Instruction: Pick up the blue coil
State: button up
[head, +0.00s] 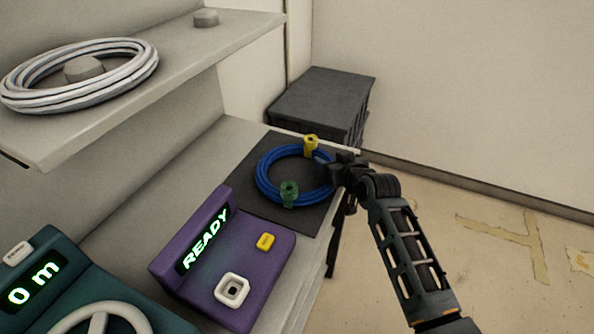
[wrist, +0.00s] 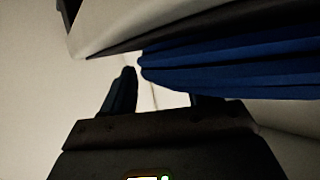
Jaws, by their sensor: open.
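The blue coil (head: 264,180) lies flat on a dark mat (head: 245,194) on the bench, with a yellow clip (head: 311,143) at its far side and a green clip (head: 289,191) at its near side. My gripper (head: 328,168) is open at the coil's right edge, its fingertips overlapping the rim in the head view. In the wrist view the coil (wrist: 240,66) is a large blue band close ahead, right of the left finger. The right finger of my gripper (wrist: 165,96) is partly hidden by it. I cannot tell whether the coil is between the fingers.
A purple box (head: 262,285) reading READY stands nearer on the bench, with a teal box (head: 75,285) at lower left. A shelf (head: 190,68) with a white coil (head: 130,72) overhangs the left. A dark crate (head: 325,93) stands behind. Open floor is right.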

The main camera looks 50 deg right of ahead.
jog(key=shift+c, duration=0.2)
jog(key=shift+s, duration=0.1)
grip_shut()
dwell(0.5)
